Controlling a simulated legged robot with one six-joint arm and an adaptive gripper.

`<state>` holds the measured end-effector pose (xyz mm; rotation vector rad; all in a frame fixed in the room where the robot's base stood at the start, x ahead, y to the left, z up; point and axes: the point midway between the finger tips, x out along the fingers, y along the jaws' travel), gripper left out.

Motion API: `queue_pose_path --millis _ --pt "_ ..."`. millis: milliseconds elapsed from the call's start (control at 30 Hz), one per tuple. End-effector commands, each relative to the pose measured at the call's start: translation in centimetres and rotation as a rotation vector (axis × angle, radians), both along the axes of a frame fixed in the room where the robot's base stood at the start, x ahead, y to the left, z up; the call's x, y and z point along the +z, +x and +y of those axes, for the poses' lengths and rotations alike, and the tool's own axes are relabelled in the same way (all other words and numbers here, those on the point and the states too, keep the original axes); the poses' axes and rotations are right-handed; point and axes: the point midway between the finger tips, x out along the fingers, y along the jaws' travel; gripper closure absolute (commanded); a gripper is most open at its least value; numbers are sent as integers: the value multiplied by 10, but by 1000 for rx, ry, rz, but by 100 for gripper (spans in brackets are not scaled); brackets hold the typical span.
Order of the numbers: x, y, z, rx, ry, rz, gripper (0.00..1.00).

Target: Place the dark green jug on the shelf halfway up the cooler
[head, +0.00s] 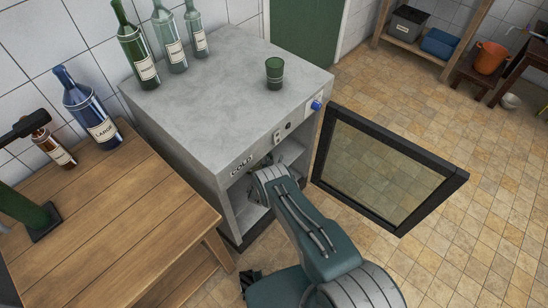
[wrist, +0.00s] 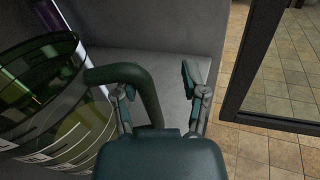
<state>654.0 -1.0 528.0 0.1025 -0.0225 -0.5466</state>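The dark green jug (wrist: 50,90) fills the left of the wrist view, with translucent green glass and pale markings. Its thick curved handle (wrist: 146,88) points toward my gripper (wrist: 158,92). The gripper is open, its fingers apart with the handle between them; the left finger is by the handle's loop and a gap shows between handle and right finger. The jug is beside a grey surface inside the cooler (head: 205,90); I cannot tell if it rests fully on it. In the head view my arm reaches into the cooler's front, and the jug is hidden there.
The cooler's glass door (head: 385,170) stands open at the right. Several bottles and a green cup (head: 275,74) stand on the cooler's top. A wooden table (head: 120,235) with a blue bottle (head: 88,112) is close at the left. The tiled floor (head: 490,215) at the right is mostly clear.

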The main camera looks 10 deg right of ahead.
Motion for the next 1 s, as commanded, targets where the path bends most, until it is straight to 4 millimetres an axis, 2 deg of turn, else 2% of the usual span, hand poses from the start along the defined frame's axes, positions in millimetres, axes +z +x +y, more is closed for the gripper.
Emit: queue_pose_path --millis 233,367,800,1000 --pt "0 -1 3 1 -4 0 44" --pt "-1 -8 8 2 -2 2 44" --pt "0 -81 52 5 -4 2 44" --pt "1 -100 63 1 -2 0 44"
